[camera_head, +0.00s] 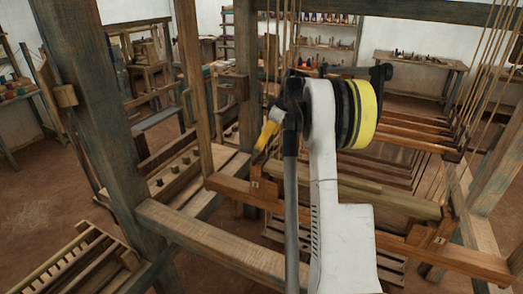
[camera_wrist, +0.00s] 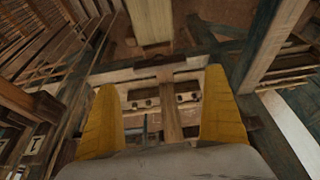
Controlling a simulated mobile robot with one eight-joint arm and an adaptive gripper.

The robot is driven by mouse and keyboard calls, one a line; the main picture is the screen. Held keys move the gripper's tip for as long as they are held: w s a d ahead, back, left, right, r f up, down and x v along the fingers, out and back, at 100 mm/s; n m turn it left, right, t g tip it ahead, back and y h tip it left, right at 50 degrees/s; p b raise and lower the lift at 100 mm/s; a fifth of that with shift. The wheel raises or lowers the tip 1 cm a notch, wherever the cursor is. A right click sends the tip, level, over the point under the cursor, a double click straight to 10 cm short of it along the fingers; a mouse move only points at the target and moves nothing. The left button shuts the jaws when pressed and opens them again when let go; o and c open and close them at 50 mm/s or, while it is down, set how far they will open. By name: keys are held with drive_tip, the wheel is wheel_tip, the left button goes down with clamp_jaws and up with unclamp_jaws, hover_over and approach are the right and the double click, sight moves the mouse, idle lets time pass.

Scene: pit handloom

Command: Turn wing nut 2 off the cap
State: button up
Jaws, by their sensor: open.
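My gripper (camera_head: 268,136) shows yellow beside the wooden upright in the head view, above the loom's left side. In the wrist view my gripper (camera_wrist: 163,112) has its two yellow fingers wide apart, with nothing between the tips. A long wooden beam (camera_head: 236,188) crosses the loom below it and carries a small pale marked tag near its left end and another near its right end. I cannot make out wing nut 2 or tell which part is the cap. Part of the beam is hidden behind my arm.
A wooden tray or block with several small dark knobs (camera_head: 175,168) lies at the left of the loom. A thick upright post (camera_head: 90,110) and a front rail (camera_head: 205,240) bound this side. Hanging cords (camera_head: 487,75) are at the right. Benches stand behind.

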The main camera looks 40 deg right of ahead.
drive_tip(key=shift+v, duration=1.65)
